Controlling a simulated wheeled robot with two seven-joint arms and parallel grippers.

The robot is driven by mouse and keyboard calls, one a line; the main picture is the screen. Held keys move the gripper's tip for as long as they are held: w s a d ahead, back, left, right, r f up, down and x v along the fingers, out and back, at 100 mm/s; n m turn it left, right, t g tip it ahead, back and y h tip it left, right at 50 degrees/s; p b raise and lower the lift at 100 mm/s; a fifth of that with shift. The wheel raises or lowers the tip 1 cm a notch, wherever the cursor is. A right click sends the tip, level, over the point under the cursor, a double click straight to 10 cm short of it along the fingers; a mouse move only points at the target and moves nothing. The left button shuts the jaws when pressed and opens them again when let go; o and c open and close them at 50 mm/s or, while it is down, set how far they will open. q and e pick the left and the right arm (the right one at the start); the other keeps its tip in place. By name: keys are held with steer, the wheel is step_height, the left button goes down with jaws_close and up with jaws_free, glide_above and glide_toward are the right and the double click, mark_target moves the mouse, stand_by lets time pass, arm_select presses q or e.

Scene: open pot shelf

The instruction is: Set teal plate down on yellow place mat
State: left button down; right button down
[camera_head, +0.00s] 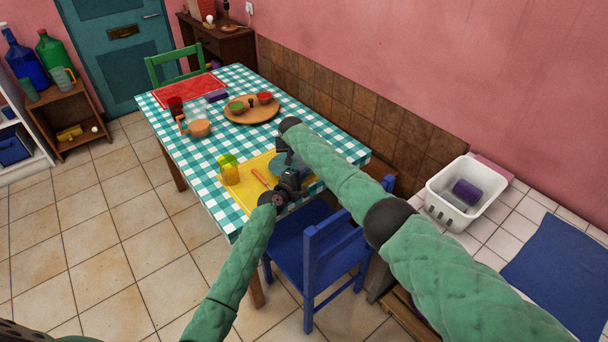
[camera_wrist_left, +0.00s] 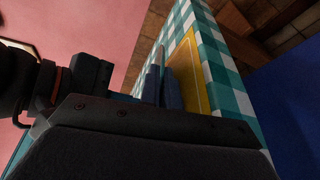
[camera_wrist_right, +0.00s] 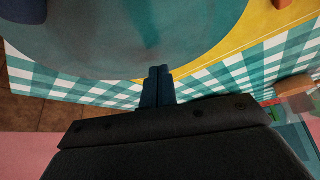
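The yellow place mat (camera_head: 238,203) lies at the near end of the checkered table and also shows in the left wrist view (camera_wrist_left: 186,72). The teal plate (camera_head: 277,167) is over the mat's right part, partly hidden by my grippers. It fills the top of the right wrist view (camera_wrist_right: 120,35); whether it touches the mat is unclear. My left gripper (camera_head: 289,180) is at the plate's near side; its grip is unclear. My right gripper (camera_head: 284,155) is at the far rim.
A yellow-green cup (camera_head: 229,169) and an orange-handled utensil (camera_head: 261,178) are on the mat's left part. A glass jug (camera_head: 197,122), a wooden board (camera_head: 252,115) with small bowls and a red mat (camera_head: 190,90) are farther back. A blue chair (camera_head: 318,250) stands at the near edge.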

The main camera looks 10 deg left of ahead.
steer(key=shift+f, duration=0.2)
arm_select(q)
steer(key=c, duration=2.1)
jaws_free()
steer(key=o, duration=1.2)
steer(key=shift+c, duration=0.2)
steer(key=shift+s+d, duration=0.1)
steer(key=shift+s, duration=0.05)
steer(key=shift+s+d, duration=0.9)
steer(key=shift+s, duration=0.1)
steer(key=shift+f+b, duration=0.35)
arm_select(e)
steer(key=shift+f, duration=0.45)
arm_select(q)
steer(key=shift+s, duration=0.1)
steer(key=shift+s+d, duration=0.95)
steer(key=shift+s, duration=0.1)
